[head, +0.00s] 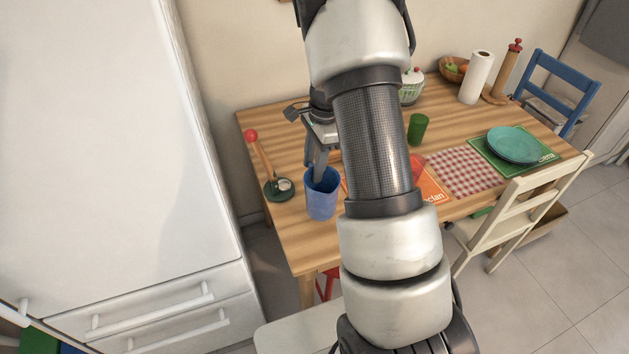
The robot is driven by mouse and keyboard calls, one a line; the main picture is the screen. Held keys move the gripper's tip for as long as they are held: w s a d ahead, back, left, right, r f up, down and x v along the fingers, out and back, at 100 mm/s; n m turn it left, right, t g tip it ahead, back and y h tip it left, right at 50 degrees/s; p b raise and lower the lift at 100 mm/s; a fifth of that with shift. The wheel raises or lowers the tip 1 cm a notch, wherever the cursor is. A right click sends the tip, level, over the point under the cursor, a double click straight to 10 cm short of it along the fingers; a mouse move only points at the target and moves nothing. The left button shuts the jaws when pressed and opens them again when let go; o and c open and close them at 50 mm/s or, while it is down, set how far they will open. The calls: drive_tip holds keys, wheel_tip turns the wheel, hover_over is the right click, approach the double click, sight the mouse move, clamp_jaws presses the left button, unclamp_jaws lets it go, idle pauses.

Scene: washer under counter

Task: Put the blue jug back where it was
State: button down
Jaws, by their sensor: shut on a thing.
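The blue jug (321,200) is upright near the front left edge of the wooden table (283,115). My gripper (321,172) comes down from above and is shut on the jug at its rim. One finger reaches into the jug's opening. I cannot tell whether the jug's base touches the table top. My arm hides the middle of the table and the area to the right of the jug.
A green cup (417,128), placemats, a teal plate (514,144) and a paper towel roll (477,77) are further right. A white fridge (110,150) stands left of the table.

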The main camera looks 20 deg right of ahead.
sight(319, 189)
drive_tip(key=shift+f, duration=2)
drive_tip(key=shift+f+b, duration=0.15)
drive_tip(key=shift+b, duration=0.2)
drive_tip(key=c, duration=1.1)
unclamp_jaws()
